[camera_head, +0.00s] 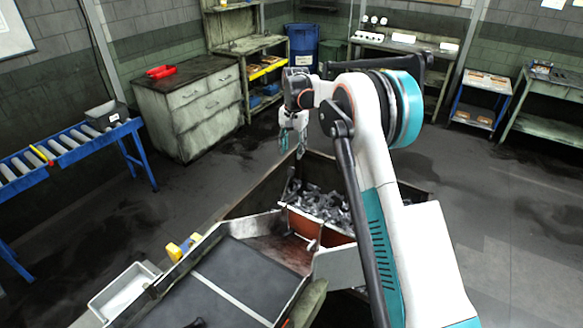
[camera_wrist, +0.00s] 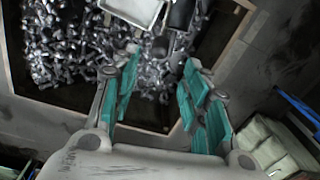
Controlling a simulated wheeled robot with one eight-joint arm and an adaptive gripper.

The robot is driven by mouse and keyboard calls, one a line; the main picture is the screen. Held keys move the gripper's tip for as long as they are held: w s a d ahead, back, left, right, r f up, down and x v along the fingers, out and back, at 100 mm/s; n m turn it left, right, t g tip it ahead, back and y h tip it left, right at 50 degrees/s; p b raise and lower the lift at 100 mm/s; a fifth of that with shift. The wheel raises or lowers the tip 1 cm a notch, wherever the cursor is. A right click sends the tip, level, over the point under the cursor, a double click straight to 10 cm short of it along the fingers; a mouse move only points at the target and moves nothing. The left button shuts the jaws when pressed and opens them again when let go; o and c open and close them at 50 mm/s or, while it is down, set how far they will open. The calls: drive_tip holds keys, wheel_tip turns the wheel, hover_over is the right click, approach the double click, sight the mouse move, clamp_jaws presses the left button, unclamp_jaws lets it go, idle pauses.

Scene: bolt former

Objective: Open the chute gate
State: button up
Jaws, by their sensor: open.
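The chute (camera_head: 262,226) is a grey metal trough at the end of the dark conveyor, opening toward a bin. A rust-red upright panel (camera_head: 304,224) stands at its bin end and looks like the gate; a small light rod is beside it. In the wrist view, a pale metal piece (camera_wrist: 131,11) and a dark piece at the top edge may be chute parts; I cannot tell which is the gate. My gripper (camera_head: 293,143) is open and empty, pointing down above the bin's far side, apart from the chute. Its teal fingers (camera_wrist: 160,80) are spread in the wrist view.
The bin (camera_head: 253,199) holds many metal bolts (camera_head: 322,203). A white tray (camera_head: 124,290) and a yellow-and-blue device (camera_head: 183,246) sit left of the conveyor. A drawer cabinet (camera_head: 187,107) and roller conveyor (camera_head: 60,150) stand behind left. Floor between is clear.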

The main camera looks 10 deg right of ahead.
wheel_tip(320, 180, down, 9)
drive_tip(key=shift+w+a+f, duration=0.1)
drive_tip(key=shift+a, duration=0.05)
idle(0.4)
clamp_jaws()
